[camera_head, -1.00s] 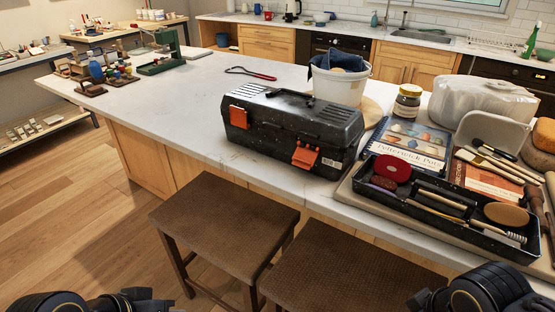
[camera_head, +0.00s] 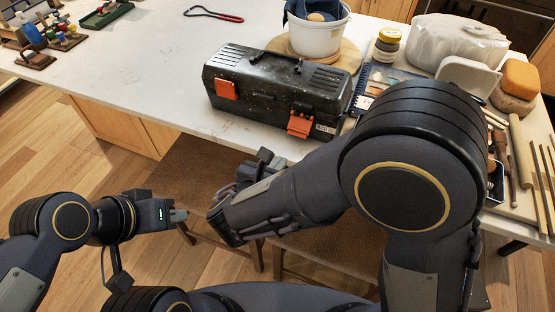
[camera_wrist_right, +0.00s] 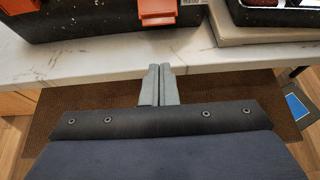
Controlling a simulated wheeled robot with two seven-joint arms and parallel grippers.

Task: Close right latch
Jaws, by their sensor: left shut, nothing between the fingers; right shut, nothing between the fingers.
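A black toolbox (camera_head: 270,92) with a speckled lid stands on the counter, its lid down. Its right orange latch (camera_head: 300,124) appears tilted outward from the front face; it also shows at the top of the right wrist view (camera_wrist_right: 157,12). The left orange latch (camera_head: 225,89) looks flat against the box. My right gripper (camera_head: 267,157) is in front of the counter, below and left of the right latch, apart from it. In the right wrist view its fingers (camera_wrist_right: 159,84) are together and empty, pointing toward the box. My left gripper (camera_head: 180,215) is shut and empty, low at the left.
The counter edge (camera_wrist_right: 90,75) lies between my right gripper and the toolbox. Brown stools (camera_head: 200,165) stand below my arms. A white bucket (camera_head: 318,38) and a jar (camera_head: 386,45) stand behind the box. My right arm hides much of the tool tray at the right.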

